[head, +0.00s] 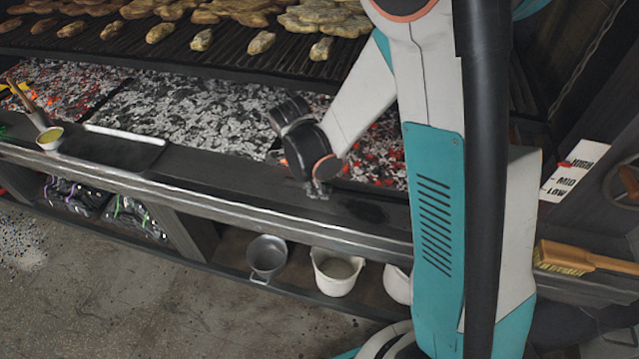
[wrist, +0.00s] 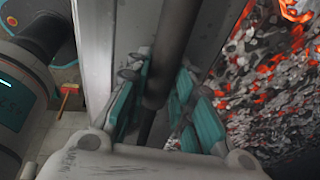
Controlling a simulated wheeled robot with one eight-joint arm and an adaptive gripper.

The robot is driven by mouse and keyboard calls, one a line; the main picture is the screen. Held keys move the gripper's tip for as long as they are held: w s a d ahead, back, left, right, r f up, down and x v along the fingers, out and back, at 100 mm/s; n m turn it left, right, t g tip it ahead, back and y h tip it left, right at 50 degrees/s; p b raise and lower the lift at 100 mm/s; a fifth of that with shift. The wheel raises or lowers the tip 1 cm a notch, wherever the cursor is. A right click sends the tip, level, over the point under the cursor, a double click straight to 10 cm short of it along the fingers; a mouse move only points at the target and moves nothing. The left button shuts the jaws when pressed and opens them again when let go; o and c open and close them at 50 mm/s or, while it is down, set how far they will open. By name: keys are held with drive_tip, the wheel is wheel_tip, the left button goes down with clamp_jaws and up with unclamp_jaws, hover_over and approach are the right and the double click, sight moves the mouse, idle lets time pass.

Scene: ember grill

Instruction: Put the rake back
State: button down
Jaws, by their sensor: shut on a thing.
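In the wrist view, a dark round rod, which looks like the rake's handle (wrist: 175,45), runs from the top edge down between the teal finger pads. My gripper (wrist: 158,98) is shut on this rod. The rake's head cannot be made out in either view. In the head view, my gripper is mostly hidden behind my dark wrist joint, low over the dark front ledge (head: 240,183) of the grill, beside the ember bed (head: 190,110). I cannot make out the rake for certain in the head view.
Glowing embers lie behind the ledge, under a grate (head: 225,55) with food on it. A metal tray (head: 125,143) and a small yellow bowl (head: 50,138) stand at left. A grey pot (head: 267,256) and white bucket (head: 337,271) sit below. A brush (head: 575,258) is at right.

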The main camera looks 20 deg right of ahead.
drive_tip(key=shift+f, duration=0.3)
drive_tip(key=c, duration=0.9)
unclamp_jaws()
drive_tip(key=shift+r, duration=0.1)
drive_tip(key=shift+p+v, duration=2.95)
drive_tip(key=shift+v, duration=1.5)
